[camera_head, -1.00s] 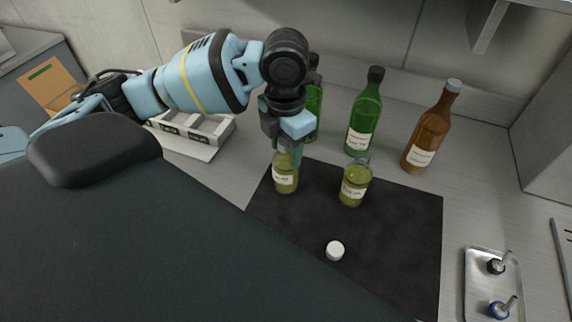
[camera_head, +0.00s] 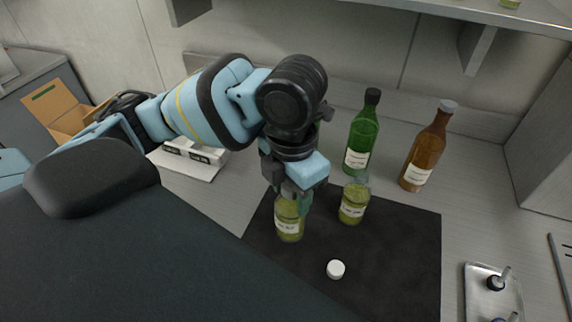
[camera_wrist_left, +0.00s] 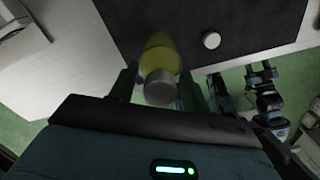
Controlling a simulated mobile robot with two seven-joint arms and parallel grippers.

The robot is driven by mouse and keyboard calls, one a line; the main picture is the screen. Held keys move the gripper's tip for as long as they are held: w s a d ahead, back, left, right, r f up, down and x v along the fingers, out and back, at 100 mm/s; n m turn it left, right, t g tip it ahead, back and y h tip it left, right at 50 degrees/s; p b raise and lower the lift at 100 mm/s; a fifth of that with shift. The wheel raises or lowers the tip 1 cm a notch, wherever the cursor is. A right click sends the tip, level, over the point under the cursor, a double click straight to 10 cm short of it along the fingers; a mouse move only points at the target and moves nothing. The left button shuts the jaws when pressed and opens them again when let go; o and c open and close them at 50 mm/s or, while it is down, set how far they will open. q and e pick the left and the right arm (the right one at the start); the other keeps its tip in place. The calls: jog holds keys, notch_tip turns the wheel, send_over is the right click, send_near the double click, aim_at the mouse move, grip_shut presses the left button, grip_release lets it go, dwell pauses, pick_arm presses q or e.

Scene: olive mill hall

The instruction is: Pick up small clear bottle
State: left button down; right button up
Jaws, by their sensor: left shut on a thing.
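The small clear bottle (camera_head: 288,226) holds yellow-green oil and has a pale label. My left gripper (camera_head: 292,197) is shut on its upper part, over the near left part of the dark mat (camera_head: 390,250). The bottle looks roughly upright; I cannot tell whether its base touches the mat. In the left wrist view the bottle (camera_wrist_left: 160,55) sits between the two fingers (camera_wrist_left: 160,88), its grey top towards the camera. A second, similar small bottle (camera_head: 352,206) stands on the mat to the right, apart from the gripper.
A white cap (camera_head: 335,269) lies on the mat. A green bottle (camera_head: 361,138) and a brown bottle (camera_head: 424,152) stand behind it. A metal tray (camera_head: 480,300) with stoppers is at the right. A white labelled rack (camera_head: 190,158) is at the left. The mat's right half is mostly clear.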

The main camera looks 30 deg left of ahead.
aim_at(294, 221)
pick_arm(q)
jog(key=s+d, duration=0.2)
jog(key=s, duration=0.1)
jog(key=s+d, duration=0.2)
jog(key=shift+r, duration=0.3)
jog(key=shift+w+a, duration=0.1)
